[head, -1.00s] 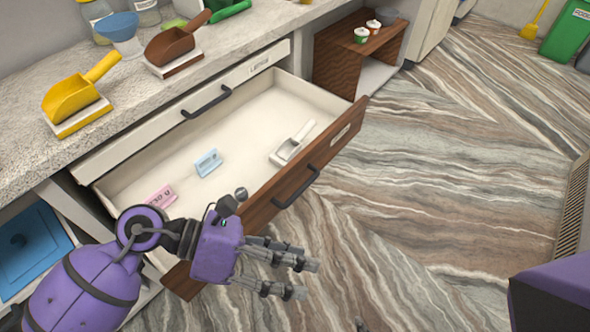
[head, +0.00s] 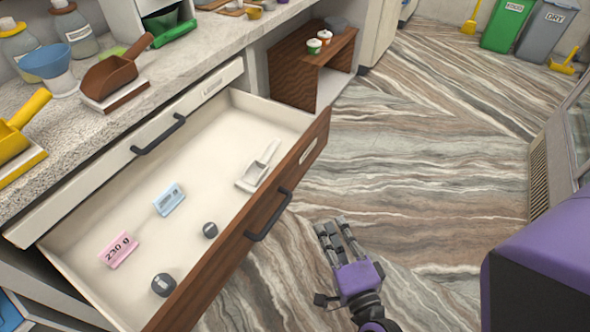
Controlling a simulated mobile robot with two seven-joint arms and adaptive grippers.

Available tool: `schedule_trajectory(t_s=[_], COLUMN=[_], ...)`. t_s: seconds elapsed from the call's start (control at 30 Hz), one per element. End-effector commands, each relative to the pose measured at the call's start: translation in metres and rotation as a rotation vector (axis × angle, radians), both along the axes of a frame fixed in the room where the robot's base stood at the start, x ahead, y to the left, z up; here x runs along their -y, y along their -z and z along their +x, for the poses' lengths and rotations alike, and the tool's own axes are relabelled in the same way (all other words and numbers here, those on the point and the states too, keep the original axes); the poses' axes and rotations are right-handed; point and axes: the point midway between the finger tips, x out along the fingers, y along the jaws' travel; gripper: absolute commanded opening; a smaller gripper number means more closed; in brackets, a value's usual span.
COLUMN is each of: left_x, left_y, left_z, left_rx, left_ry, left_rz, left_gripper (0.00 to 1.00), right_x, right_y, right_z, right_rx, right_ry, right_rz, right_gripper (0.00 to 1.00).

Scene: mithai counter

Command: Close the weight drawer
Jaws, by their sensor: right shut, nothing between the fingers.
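The weight drawer (head: 240,240) is pulled well out from under the counter, with a brown wooden front and a cream inside. Its dark bar handle (head: 268,215) is on the outer face. Inside lie two dark round weights (head: 210,230) (head: 163,285), a pink label card (head: 118,250), a blue label card (head: 169,199) and a pale scoop (head: 258,166). My right gripper (head: 335,230) is shut and empty, in front of the drawer front, right of and a little below the handle in the picture, apart from it. My left gripper is not in view.
A narrow shut drawer (head: 205,95) with its own dark handle sits above. The counter (head: 70,125) carries scoops and jars. A low wooden shelf unit (head: 300,65) stands beyond the drawer. The striped floor (head: 430,150) before the drawer is clear; bins (head: 546,32) stand far back.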

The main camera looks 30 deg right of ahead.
Motion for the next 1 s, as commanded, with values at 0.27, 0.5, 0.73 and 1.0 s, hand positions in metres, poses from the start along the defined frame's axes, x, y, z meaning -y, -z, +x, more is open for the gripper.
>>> schedule_trajectory(t_s=[0.27, 0.5, 0.73, 1.0], left_x=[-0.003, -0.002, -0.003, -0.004], left_y=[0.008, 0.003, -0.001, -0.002], left_z=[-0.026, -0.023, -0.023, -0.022], left_rx=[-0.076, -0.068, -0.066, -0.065], left_ry=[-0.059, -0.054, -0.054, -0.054], left_rz=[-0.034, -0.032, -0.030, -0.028], left_gripper=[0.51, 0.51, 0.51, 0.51], right_x=[0.015, 0.023, 0.022, 0.008], right_y=[-0.008, -0.009, -0.007, -0.006], right_z=[0.026, 0.076, 0.118, 0.138], right_rx=[0.054, 0.055, 0.051, 0.049], right_ry=[0.051, 0.048, 0.047, 0.048], right_rz=[0.095, 0.094, 0.095, 0.091], right_gripper=[0.00, 0.00, 0.00, 0.00])
